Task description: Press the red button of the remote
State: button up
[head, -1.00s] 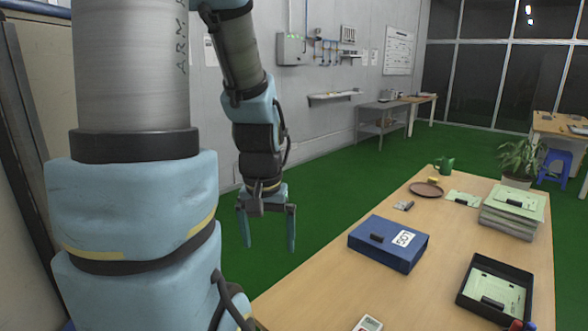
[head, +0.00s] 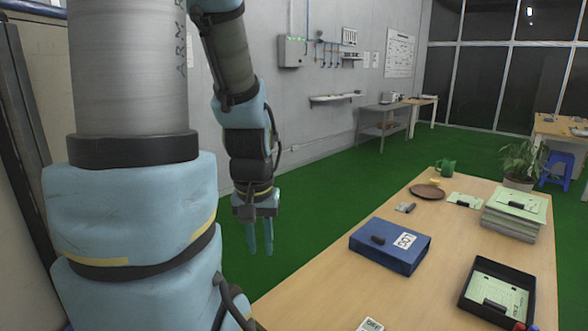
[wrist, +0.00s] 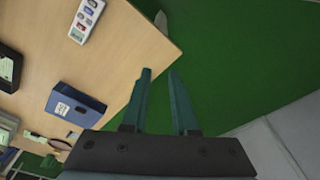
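The remote (wrist: 96,22) is a small white device with several coloured buttons, lying on the wooden table near its edge in the wrist view. In the head view only the top of the remote (head: 370,325) shows, cut off by the bottom edge. My gripper (head: 260,250) hangs fingers down beyond the table's left edge, over the green floor. In the wrist view its two fingers (wrist: 159,72) are apart by a narrow gap with nothing between them. It is well away from the remote.
A blue binder (head: 385,252) lies mid-table. A black tray (head: 466,300) with a paper and a dark item is at the right. A paper stack (head: 512,228), potted plant (head: 520,160), brown plate (head: 427,192) and green mug (head: 446,167) stand further back. The near-left tabletop (head: 325,290) is clear.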

grip_shut()
dwell(0.8)
